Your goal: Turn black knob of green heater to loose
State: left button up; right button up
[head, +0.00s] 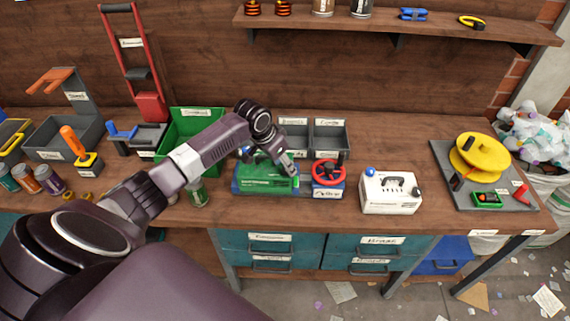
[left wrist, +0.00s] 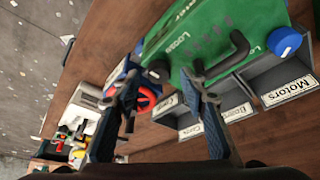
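The green heater (head: 262,182) stands on the workbench in the middle of the head view. It fills the top of the left wrist view (left wrist: 208,28), with a black handle, "Loose" lettering and a blue knob (left wrist: 285,41) at its right end. A dark grey-black knob (left wrist: 158,72) sits at its other end, by a "Loose" label. My left gripper (left wrist: 166,78) is open, its fingers apart, with this dark knob between and just beyond the tips; I cannot tell whether they touch. In the head view my left gripper (head: 288,164) covers the heater's right end. My right gripper is not in view.
A red handwheel on a blue base (head: 328,174) stands close right of the heater. A white box (head: 390,195) is further right. Grey bins (head: 330,137) are behind, a green bin (head: 180,125) behind left, and a green can (head: 197,194) left. Bare bench lies behind the white box.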

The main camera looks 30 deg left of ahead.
pick_arm(q)
jog(key=shift+w+d+f, duration=0.1)
jog(key=shift+w+f, duration=0.1)
jog(key=shift+f, duration=0.4)
